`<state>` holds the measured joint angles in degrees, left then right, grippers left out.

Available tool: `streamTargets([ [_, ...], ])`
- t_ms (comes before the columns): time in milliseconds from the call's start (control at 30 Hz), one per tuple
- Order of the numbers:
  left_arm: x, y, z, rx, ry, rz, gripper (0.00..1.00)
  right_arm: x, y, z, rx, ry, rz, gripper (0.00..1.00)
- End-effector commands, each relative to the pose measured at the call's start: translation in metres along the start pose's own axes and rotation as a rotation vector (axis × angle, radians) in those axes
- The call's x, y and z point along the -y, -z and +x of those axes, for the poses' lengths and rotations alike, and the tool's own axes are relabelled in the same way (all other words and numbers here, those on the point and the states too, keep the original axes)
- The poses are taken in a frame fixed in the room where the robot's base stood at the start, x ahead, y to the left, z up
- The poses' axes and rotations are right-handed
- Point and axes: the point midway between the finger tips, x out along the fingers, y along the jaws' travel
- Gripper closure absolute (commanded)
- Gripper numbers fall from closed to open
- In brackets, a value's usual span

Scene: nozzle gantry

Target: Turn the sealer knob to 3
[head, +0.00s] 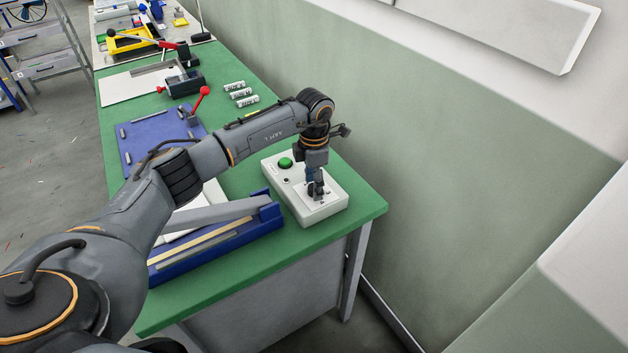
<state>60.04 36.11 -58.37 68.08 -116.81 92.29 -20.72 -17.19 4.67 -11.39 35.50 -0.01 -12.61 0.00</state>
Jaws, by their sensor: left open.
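The sealer control box (328,203) is a white box with a green button (285,163) on its top, near the right corner of the green table. My left gripper (316,192) points down over the right part of the box top, at the pale dial plate. It is open, with its fingers low at the place of the knob. The knob is hidden by the fingers, so its setting cannot be read. I cannot tell whether the fingers touch it. My right gripper is not in view.
A blue sealer with a grey arm (215,214) lies just left of the box, under my left arm. A blue board (140,150), a red-knobbed lever (203,91) and several white cylinders (241,94) are farther back. A wall runs along the table's right side.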

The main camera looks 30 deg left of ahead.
Motion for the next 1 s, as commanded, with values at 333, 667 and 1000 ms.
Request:
streamTargets([
  [333,0.0002,-0.0004,0.0056,0.001,0.000,0.000,0.46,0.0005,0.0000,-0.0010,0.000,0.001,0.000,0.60],
  [667,0.0003,-0.0005,0.0052,0.001,0.000,0.001,1.00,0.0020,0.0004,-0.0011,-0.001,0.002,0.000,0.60],
  [1000,-0.0001,-0.0004,0.0070,0.002,0.000,0.055,1.00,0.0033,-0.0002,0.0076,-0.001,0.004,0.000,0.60],
])
